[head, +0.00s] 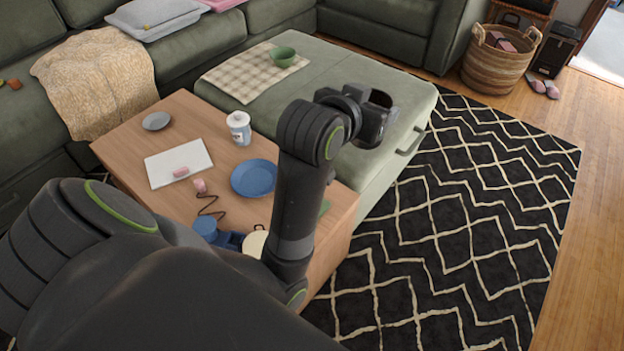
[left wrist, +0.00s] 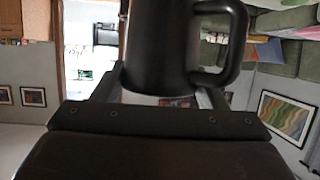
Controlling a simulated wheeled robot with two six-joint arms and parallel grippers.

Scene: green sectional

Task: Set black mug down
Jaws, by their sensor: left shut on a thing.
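The black mug (left wrist: 158,45) fills the upper middle of the left wrist view, with its handle to the right. My left gripper (head: 372,116) is shut on the mug, its fingers on either side of it in the left wrist view. In the head view the gripper is raised, appearing in front of the green ottoman (head: 345,75). There the mug is hard to separate from the dark gripper. My right gripper is not in view.
A wooden table (head: 130,130) holds a blue plate (head: 253,178), white jar (head: 239,128), grey saucer (head: 156,121), white board (head: 165,168) and blue cup (head: 205,228). A green bowl (head: 283,56) sits on a checkered cloth (head: 240,82). Much of the ottoman is bare.

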